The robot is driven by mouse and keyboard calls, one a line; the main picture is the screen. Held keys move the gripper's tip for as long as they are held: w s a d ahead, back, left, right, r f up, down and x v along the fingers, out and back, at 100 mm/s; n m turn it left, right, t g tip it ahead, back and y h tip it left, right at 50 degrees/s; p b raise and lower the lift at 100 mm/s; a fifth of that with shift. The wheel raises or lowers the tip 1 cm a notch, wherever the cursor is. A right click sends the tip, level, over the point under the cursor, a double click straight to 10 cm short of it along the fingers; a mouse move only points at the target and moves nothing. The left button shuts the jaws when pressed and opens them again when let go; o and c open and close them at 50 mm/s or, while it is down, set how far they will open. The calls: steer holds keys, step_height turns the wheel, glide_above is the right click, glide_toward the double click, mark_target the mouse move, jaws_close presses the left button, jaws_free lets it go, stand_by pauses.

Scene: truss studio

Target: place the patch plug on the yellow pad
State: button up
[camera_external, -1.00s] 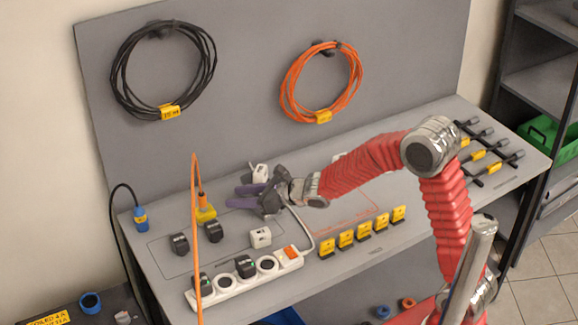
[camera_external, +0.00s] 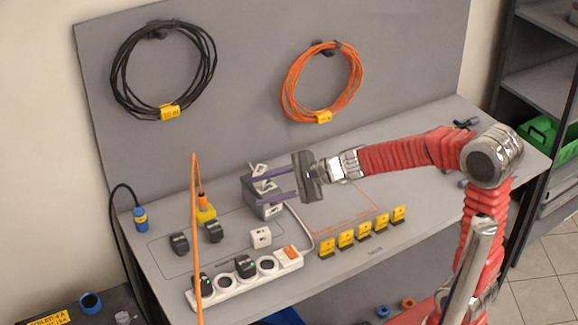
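An orange-and-yellow plug (camera_external: 202,201) on an orange cable stands on or at a small yellow pad (camera_external: 206,215) on the left part of the bench; I take it for the patch plug. Their exact contact is too small to tell. My gripper (camera_external: 260,188) is to the right of them, with its two purple fingers apart and pointing left. The fingers overlap a grey box (camera_external: 251,188) with white fittings in this view. I see nothing held between them, and the depth between fingers and box is unclear.
A white power strip (camera_external: 226,284) with black adapters lies at the front left. A white block (camera_external: 261,237) and black adapters (camera_external: 179,244) stand behind it. The orange cable (camera_external: 194,235) rises in front. Several yellow tags (camera_external: 346,239) line the front edge. A blue plug (camera_external: 141,217) stands far left.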

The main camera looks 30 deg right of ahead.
steer(key=s+d+f+n+g+h, duration=0.2)
steer(key=s+d+n+h, duration=0.8)
steer(key=s+d+n, duration=0.6)
steer(key=s+d, duration=0.7)
steer(key=d, duration=0.4)
steer(key=shift+s+n+h, duration=0.2)
steer(key=shift+n+h, duration=0.1)
